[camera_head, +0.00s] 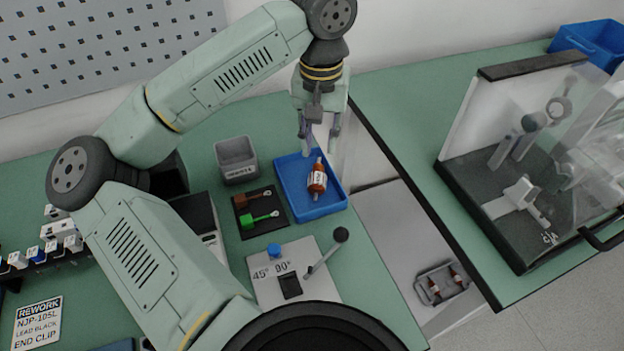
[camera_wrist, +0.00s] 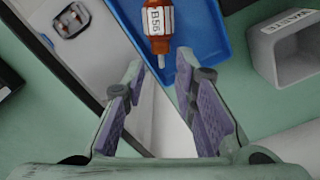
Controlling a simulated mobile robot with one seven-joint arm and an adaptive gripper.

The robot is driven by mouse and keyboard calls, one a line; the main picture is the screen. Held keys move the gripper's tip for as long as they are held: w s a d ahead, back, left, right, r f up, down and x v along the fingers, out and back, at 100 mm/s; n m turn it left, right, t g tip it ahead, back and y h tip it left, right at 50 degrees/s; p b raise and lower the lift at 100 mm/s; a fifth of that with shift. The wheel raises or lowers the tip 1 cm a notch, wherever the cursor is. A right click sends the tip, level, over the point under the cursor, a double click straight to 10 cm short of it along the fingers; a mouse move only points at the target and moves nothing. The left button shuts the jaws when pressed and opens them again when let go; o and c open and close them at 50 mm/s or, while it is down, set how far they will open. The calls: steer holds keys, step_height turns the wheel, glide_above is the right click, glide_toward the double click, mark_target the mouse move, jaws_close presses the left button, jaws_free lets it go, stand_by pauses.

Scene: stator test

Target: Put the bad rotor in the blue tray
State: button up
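A rotor (camera_head: 317,179) with an orange-brown body, a white label and a metal shaft lies in the blue tray (camera_head: 334,207). In the wrist view the rotor (camera_wrist: 157,22), labelled "B56", shows at the top, its shaft end pointing toward my gripper near the tray wall (camera_wrist: 204,62). My gripper (camera_head: 319,146) is above the back end of the tray, apart from the rotor. In the wrist view my gripper (camera_wrist: 163,88) has its purple-padded fingers spread, with nothing between them. Part of the rotor is cut off in the wrist view.
A grey bin (camera_head: 236,160) marked "WASTE" stands left of the tray. A small container (camera_head: 442,285) with reddish parts sits lower right. A clear-guarded fixture (camera_head: 530,190) stands on the right table.

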steer(key=o, duration=0.3)
steer(key=shift+o, duration=0.2)
step_height(320, 180, up, 12)
stand_by(0.5)
stand_by(0.3)
